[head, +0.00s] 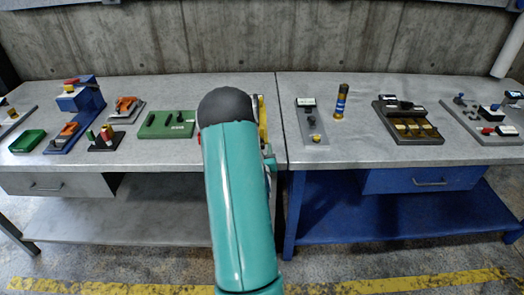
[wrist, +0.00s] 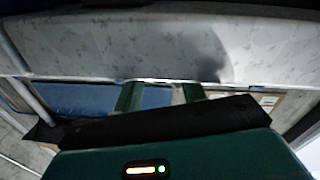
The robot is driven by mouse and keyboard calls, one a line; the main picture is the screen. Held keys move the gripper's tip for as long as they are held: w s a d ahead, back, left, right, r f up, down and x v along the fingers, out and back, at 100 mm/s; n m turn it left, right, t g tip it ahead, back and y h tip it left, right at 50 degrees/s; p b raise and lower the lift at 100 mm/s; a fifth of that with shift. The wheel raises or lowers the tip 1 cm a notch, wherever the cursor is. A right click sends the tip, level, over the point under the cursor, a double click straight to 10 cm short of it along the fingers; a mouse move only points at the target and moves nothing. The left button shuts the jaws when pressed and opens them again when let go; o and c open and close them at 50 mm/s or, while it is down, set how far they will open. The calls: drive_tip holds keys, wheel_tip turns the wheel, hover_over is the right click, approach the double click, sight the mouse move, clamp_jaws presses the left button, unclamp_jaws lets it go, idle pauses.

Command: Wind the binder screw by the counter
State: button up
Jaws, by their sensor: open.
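My teal arm rises through the middle of the head view and hides part of the left bench; its gripper is hidden there. In the wrist view my gripper (wrist: 162,95) shows two green fingers spread apart with nothing held between them, in front of a pale bench top and its edge. A grey plate (head: 313,136) on the right bench carries a dark box with a white face (head: 306,102), which may be the counter, and a small dark knob. I cannot tell for sure which part is the binder screw.
The grey left bench (head: 165,159) holds a green tray (head: 28,141), a blue stand (head: 88,102) and a green plate (head: 167,125). The right bench (head: 350,156) holds a blue can (head: 341,102), a dark tray (head: 408,137) and a levered plate (head: 480,128). A wall stands behind.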

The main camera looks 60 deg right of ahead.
clamp_jaws()
drive_tip(key=shift+w+a+f+m, duration=0.2)
drive_tip(key=shift+w+m, duration=0.1)
drive_tip(key=shift+m, duration=0.8)
drive_tip(key=shift+w+a+f+m, duration=0.15)
drive_tip(key=shift+w+m, duration=0.15)
drive_tip(key=shift+m, duration=0.8)
unclamp_jaws()
drive_tip(key=shift+a, duration=0.15)
drive_tip(key=v, duration=1.3)
drive_tip(key=shift+s+a+r, duration=0.15)
drive_tip(key=shift+a+r, duration=0.05)
drive_tip(key=shift+a, duration=0.05)
